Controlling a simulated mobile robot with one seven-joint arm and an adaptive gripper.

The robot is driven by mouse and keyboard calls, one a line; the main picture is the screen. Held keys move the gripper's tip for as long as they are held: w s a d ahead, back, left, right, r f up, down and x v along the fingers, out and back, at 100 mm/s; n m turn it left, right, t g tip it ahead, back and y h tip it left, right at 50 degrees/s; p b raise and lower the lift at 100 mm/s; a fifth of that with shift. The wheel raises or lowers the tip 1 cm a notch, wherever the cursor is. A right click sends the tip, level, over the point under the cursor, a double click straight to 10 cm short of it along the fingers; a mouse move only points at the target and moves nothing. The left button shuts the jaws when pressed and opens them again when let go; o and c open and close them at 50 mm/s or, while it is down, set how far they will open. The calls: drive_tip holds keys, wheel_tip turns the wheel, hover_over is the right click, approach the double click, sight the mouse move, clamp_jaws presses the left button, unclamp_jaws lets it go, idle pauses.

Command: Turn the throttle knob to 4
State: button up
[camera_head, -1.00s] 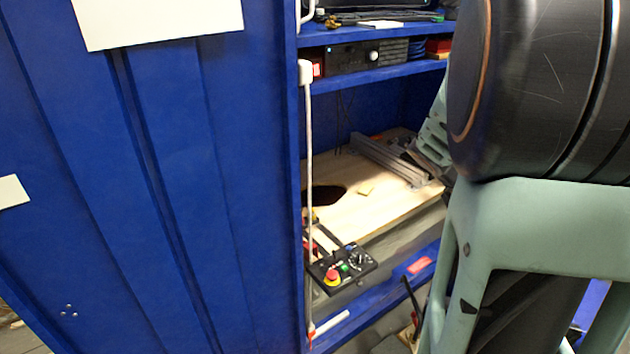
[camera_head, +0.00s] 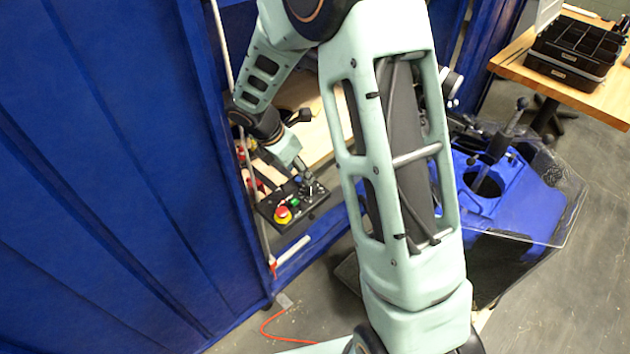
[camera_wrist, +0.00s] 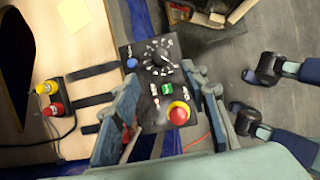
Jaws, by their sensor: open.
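The black control panel (camera_head: 312,201) lies in the blue cabinet's opening, and it also shows in the wrist view (camera_wrist: 150,103). The throttle knob (camera_wrist: 159,58) looks like the dark dial ringed by white marks at the panel's far end; I cannot read its setting. A blue knob (camera_wrist: 131,63), a green button (camera_wrist: 167,89) and a red stop button on yellow (camera_wrist: 179,113) sit on the same panel. My gripper (camera_wrist: 165,80) is open and empty above the panel, its fingers either side of it, tips short of the dial. In the head view my gripper (camera_head: 300,166) partly hides the panel.
A wooden board (camera_wrist: 75,45) lies beside the panel, with yellow (camera_wrist: 46,87) and red (camera_wrist: 53,108) plug-like parts near its edge. A white upright rod (camera_head: 222,45) runs along the cabinet opening. A blue and clear tank (camera_head: 520,195) stands right of my arm.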

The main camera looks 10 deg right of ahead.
sight(311, 187)
drive_tip(key=b+x, duration=0.1)
drive_tip(key=x, duration=0.8)
drive_tip(key=shift+d+f, duration=0.2)
drive_tip(key=shift+f, duration=0.15)
clamp_jaws()
